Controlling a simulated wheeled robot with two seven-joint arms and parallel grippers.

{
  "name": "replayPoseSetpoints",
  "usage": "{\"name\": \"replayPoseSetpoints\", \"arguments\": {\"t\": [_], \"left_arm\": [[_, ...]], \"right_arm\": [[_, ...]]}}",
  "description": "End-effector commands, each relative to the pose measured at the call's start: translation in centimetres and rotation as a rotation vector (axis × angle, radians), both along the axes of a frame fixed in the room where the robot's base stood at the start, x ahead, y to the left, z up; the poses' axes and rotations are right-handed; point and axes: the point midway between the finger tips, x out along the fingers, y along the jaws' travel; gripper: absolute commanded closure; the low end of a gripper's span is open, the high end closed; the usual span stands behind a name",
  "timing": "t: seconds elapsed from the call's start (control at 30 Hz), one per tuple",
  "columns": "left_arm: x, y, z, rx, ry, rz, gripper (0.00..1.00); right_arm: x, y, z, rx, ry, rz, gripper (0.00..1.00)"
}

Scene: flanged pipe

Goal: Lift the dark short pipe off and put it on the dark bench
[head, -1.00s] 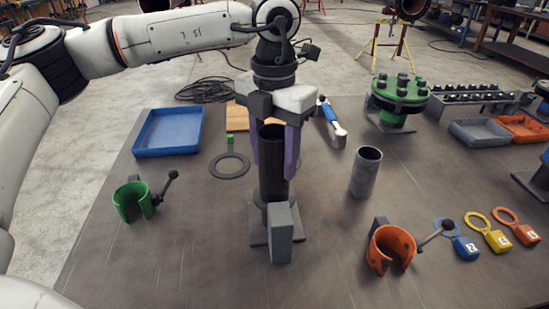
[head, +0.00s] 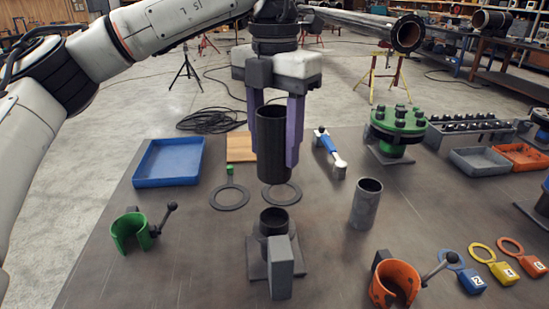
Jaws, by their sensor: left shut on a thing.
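The dark short pipe (head: 273,148) is upright in the air. My left gripper (head: 277,150) is shut on it, with one purple-faced finger on each side. Below it, apart from the pipe, stands a dark stub (head: 273,222) with an open top on a square base plate, with a grey block (head: 280,262) at its front. The dark bench (head: 200,262) is the wide brownish-grey top under all of this. My right gripper is not in view.
A blue tray (head: 168,162), a green clamp (head: 131,232) and flat rings (head: 230,196) are on the left. A grey pipe (head: 366,204), an orange clamp (head: 395,283) and a green flange (head: 398,124) stand right. Bare bench lies between the green clamp and the stub.

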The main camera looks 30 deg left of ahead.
Motion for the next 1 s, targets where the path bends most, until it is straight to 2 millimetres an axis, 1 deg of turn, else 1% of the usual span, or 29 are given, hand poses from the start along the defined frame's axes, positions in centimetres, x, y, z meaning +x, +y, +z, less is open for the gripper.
{"name": "replayPoseSetpoints", "arguments": {"t": [0.3, 0.43, 1.0], "left_arm": [[0.0, 0.0, 0.3, -0.001, -0.002, 0.0, 0.87], [0.0, 0.0, 0.6, -0.001, -0.002, 0.0, 0.87], [0.0, 0.0, 4.0, 0.0, -0.002, 0.0, 0.87]], "right_arm": [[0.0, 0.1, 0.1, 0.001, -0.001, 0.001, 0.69], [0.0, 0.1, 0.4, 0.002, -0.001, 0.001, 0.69], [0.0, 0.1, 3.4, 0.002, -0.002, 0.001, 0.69]]}}
